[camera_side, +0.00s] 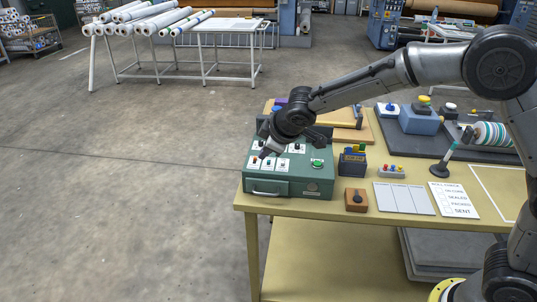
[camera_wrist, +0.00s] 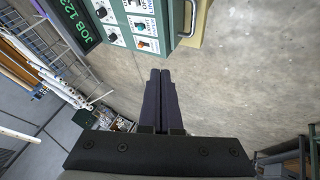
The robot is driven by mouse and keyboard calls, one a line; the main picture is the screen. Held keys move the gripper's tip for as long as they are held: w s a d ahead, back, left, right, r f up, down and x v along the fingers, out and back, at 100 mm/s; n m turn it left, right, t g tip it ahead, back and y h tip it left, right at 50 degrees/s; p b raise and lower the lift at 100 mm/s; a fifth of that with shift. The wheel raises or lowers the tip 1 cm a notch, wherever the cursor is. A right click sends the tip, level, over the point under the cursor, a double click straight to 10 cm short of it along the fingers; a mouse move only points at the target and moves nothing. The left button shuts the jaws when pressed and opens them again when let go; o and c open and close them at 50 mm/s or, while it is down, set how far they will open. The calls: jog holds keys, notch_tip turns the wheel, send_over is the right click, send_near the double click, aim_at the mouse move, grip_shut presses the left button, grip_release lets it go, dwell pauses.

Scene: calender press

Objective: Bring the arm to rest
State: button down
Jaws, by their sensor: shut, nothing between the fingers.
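My arm reaches in from the right in the side view. My gripper (camera_side: 267,152) is over the left part of a green control box (camera_side: 318,187) on the table; whether it touches the box cannot be told. In the wrist view my gripper (camera_wrist: 161,72) shows two dark fingers side by side, shut and empty, with grey floor behind them. The control box (camera_wrist: 179,10) also shows at the top of the wrist view, with knobs, switches and a green-lettered display (camera_wrist: 75,15). A green button (camera_side: 317,163) is on the box's right side.
Open floor lies to the left.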

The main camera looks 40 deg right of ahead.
jog(key=s+d+r+m+t, duration=0.15)
jog(key=d+r, duration=0.25)
jog(key=r, duration=0.5)
jog(key=s+d+r+m, duration=0.3)
jog(key=s+d+r, duration=0.4)
jog(key=s, duration=0.5)
jog(key=s+f+m+g, duration=0.1)
jog(key=s+f, duration=0.3)
jog(key=s, duration=0.7)
jog(key=s+f+m+g, duration=0.2)
jog(key=s+f, duration=0.3)
jog(key=s, duration=0.7)
jog(key=shift+y, duration=0.4)
